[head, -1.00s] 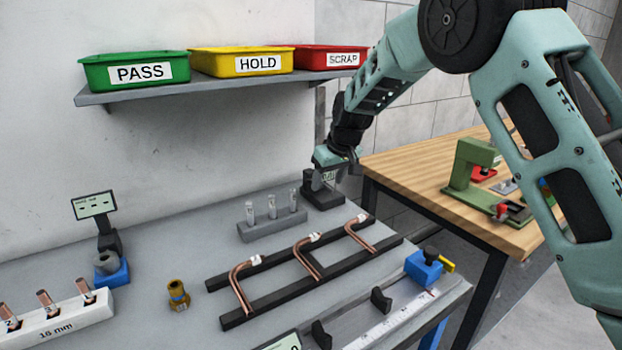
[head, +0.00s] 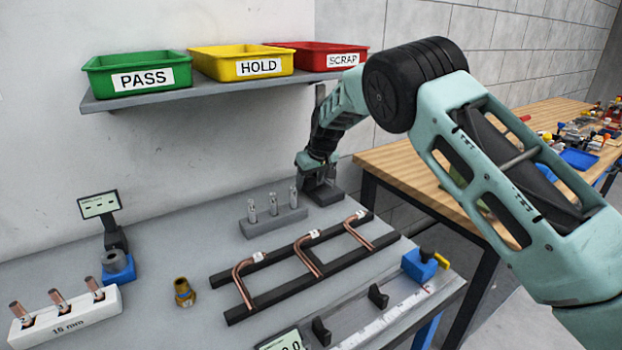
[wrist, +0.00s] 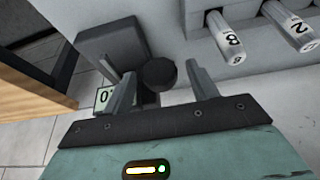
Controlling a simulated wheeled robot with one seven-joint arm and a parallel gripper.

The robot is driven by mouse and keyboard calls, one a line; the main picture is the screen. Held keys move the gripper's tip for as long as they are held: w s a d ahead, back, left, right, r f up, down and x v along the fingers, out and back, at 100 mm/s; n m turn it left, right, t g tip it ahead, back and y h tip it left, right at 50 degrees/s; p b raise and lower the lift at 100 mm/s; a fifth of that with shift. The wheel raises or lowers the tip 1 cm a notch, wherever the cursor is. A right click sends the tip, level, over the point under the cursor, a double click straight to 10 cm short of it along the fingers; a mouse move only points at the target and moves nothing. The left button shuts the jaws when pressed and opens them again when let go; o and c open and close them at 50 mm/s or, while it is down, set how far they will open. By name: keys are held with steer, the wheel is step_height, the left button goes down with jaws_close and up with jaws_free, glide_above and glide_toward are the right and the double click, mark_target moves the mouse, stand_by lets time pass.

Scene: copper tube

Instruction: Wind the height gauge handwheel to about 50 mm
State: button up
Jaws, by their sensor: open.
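The height gauge's dark base (head: 328,194) stands at the back right corner of the grey table, partly hidden by my gripper (head: 312,184). In the wrist view the gauge's dark block (wrist: 108,45) is at upper left. A round black handwheel (wrist: 159,74) lies between the two fingertips of my gripper (wrist: 161,76). The fingers are apart, one on each side of it, and I cannot tell whether they touch it. A small pale green display (wrist: 104,98) is partly hidden behind the left finger; a 0 shows, the full reading does not.
A grey block with several upright numbered pins (head: 273,212) stands close beside the gauge. Bent copper tubes lie on a black rack (head: 290,285) in front. A shelf above holds green (head: 135,75), yellow (head: 240,62) and red (head: 315,55) bins. A wooden bench (head: 420,165) is at right.

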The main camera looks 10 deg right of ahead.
steer(key=shift+c, duration=0.2)
steer(key=c, duration=0.9)
steer(key=shift+d, duration=0.1)
